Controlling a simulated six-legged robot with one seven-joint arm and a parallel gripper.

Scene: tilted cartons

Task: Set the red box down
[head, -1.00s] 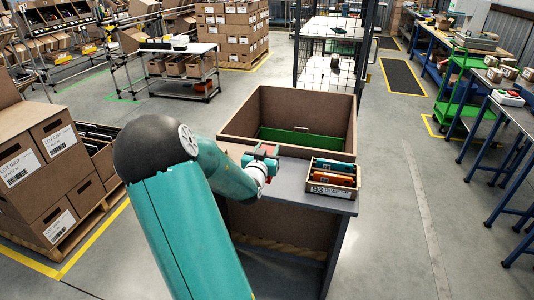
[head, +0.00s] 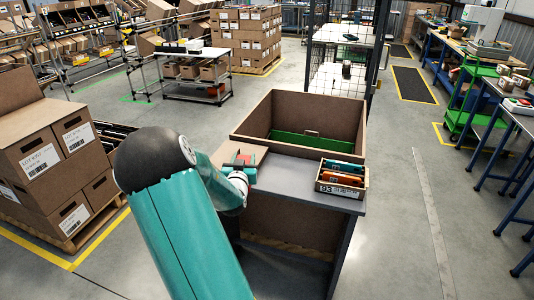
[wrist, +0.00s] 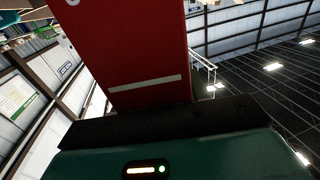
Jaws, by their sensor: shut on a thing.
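The red box (wrist: 130,45) fills the upper middle of the wrist view, with a pale stripe across its face. It sits against the dark edge of my gripper (wrist: 155,122). In the head view only a small red patch of the box (head: 244,158) shows between the fingers. My gripper (head: 241,161) is shut on the red box, at the left end of the grey table top (head: 290,178), in front of the brown carton's near left corner. I cannot tell whether the box touches anything below it.
A large open brown carton (head: 347,105) with a green inside stands behind the table top. A small tray marked 93 (head: 341,191), holding blue and orange items, sits at the table's right. The table top between tray and gripper is clear. Stacked cartons (head: 50,155) stand at left.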

